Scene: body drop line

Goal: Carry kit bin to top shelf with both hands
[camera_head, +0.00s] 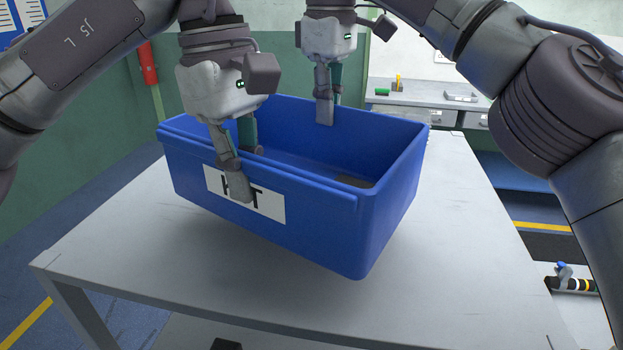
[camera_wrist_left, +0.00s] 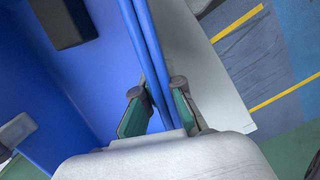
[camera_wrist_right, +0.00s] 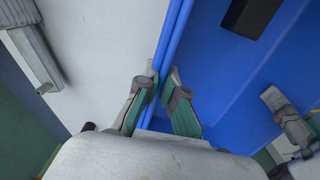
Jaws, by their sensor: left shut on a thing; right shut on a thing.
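The kit bin (camera_head: 330,235) is a blue open-topped box with a white label on its near wall. In the head view it is over the grey-white table, looking tilted and apparently raised a little. My left gripper (camera_head: 243,175) is shut on the rim of the near wall, one finger outside over the label and one inside. My right gripper (camera_head: 328,105) is shut on the rim of the far wall. The left wrist view shows the rim (camera_wrist_left: 150,55) between the left fingers; the right wrist view shows the opposite rim (camera_wrist_right: 170,45) between the right fingers. A dark patch lies inside the bin (camera_wrist_left: 62,22).
The table (camera_head: 130,235) is bare around the bin. A workbench (camera_head: 440,92) with small items, one of them green (camera_head: 382,92), stands behind at the right. A lower unit with small parts (camera_head: 572,283) is at the right edge. No top shelf can be clearly made out.

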